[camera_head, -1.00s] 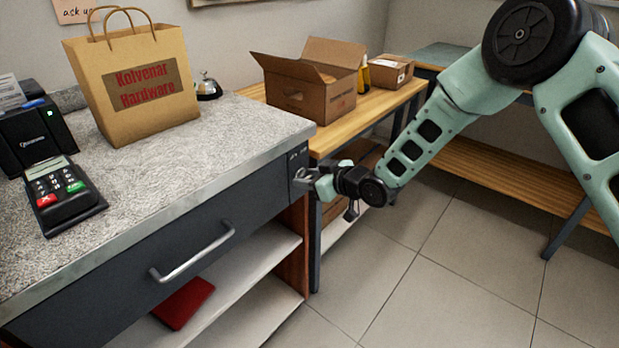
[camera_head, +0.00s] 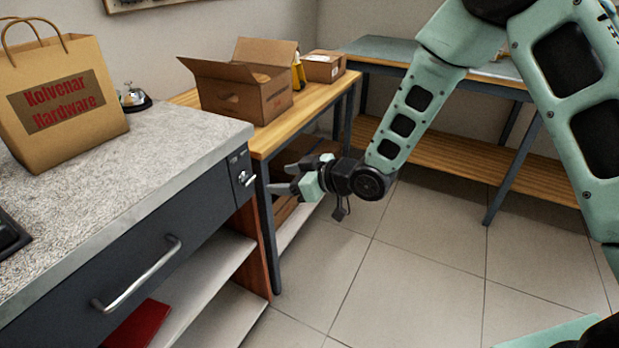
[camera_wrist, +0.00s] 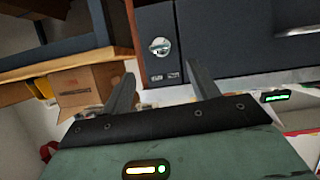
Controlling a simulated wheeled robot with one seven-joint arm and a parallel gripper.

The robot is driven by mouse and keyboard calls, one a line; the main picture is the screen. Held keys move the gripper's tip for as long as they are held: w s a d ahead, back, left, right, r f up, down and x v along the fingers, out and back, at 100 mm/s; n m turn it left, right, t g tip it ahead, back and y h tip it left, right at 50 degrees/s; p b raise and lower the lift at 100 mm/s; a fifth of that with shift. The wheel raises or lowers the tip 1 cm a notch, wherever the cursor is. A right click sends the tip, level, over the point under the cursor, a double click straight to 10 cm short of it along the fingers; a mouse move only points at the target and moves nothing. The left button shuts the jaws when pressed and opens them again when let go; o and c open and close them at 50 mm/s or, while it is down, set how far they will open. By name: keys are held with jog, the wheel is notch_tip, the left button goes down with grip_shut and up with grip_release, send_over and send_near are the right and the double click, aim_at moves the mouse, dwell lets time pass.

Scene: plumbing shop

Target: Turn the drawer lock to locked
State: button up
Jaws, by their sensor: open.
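The drawer lock (camera_head: 245,178) is a small silver knob on the right end of the dark drawer front (camera_head: 200,205). Two small pale marks sit above it, too small to read. In the wrist view, which is upside down, the lock (camera_wrist: 160,46) shows as a round silver disc with a raised grip lying roughly across the picture. My gripper (camera_head: 278,178) is open and empty, just right of the lock and apart from it. In the wrist view my gripper's two fingers (camera_wrist: 160,75) stand either side of the lock's line, with the lock beyond their tips.
The speckled counter (camera_head: 150,170) carries a paper bag (camera_head: 60,100) and a bell (camera_head: 133,97). A silver handle (camera_head: 137,277) is on the drawer. A wooden table with an open carton (camera_head: 235,88) stands behind. The tiled floor on the right is clear.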

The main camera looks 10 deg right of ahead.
jog(key=v, duration=0.6)
jog(key=shift+s+d, duration=0.25)
jog(key=shift+r, duration=0.1)
jog(key=s+d+r+m+g+h+p, duration=0.1)
jog(key=s+r, duration=0.4)
jog(key=s, duration=0.5)
jog(key=s+d+r+m+g+h+p, duration=0.1)
jog(key=s+r+g+h+p, duration=0.3)
jog(key=s, duration=0.5)
jog(key=s+d+r+m+g+h+p, duration=0.1)
jog(key=s+d+r+g+h+p, duration=0.1)
jog(key=s, duration=0.8)
notch_tip(320, 180, up, 4)
jog(key=g+h+p, duration=0.1)
jog(key=h, duration=0.1)
jog(key=shift+s+h, duration=0.35)
jog(key=shift+h, duration=0.05)
